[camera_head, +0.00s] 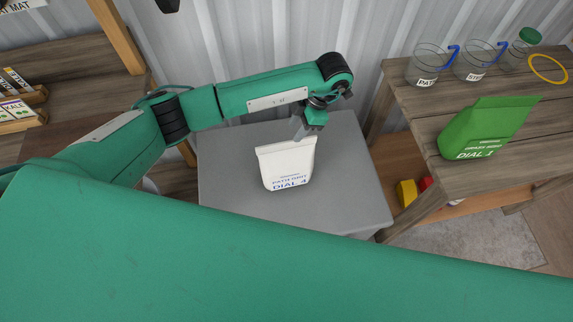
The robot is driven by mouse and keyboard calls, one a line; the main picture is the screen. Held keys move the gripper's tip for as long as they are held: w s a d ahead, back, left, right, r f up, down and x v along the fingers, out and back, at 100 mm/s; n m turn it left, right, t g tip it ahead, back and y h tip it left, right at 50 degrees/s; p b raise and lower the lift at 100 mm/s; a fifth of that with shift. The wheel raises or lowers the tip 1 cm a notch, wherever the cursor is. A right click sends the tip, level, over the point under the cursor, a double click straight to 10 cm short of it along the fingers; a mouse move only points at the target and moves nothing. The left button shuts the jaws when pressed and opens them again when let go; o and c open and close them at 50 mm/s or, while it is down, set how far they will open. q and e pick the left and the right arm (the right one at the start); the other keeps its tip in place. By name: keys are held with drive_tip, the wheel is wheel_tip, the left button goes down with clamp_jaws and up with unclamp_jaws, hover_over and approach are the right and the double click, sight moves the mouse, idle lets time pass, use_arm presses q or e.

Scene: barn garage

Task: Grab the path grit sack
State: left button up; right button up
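The path grit sack (286,166) is white, with "PATH GRIT" and "DIAL 4" printed in blue low on its front. It stands upright, leaning slightly, on a grey flat-topped surface (345,195) in the middle of the head view. My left gripper (301,131) points down at the sack's top right edge. A grey finger overlaps or lies right by that edge; I cannot tell whether the fingers pinch it. My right gripper is not in view.
A wooden table (405,97) on the right bears a green grass seed sack (484,130) marked "DIAL 1", labelled clear jugs (426,68), a green-lidded jar (525,42) and a yellow ring (547,69). Wooden shelving with packets (15,107) stands left. A corrugated wall (290,35) closes the back.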

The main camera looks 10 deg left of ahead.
sight(288, 142)
use_arm(q)
drive_tip(key=shift+x, duration=1.25)
drive_tip(key=shift+s+a+f, duration=0.1)
drive_tip(key=shift+a+f, duration=0.05)
drive_tip(key=shift+f, duration=0.15)
drive_tip(key=p+x, duration=0.1)
drive_tip(key=x, duration=0.2)
drive_tip(key=shift+s+a+f+p, duration=0.1)
drive_tip(key=shift+s+f+p, duration=0.05)
drive_tip(key=shift+p, duration=0.25)
drive_tip(key=shift+a+f, duration=0.15)
drive_tip(key=shift+f, duration=0.35)
drive_tip(key=shift+f, duration=0.3)
clamp_jaws()
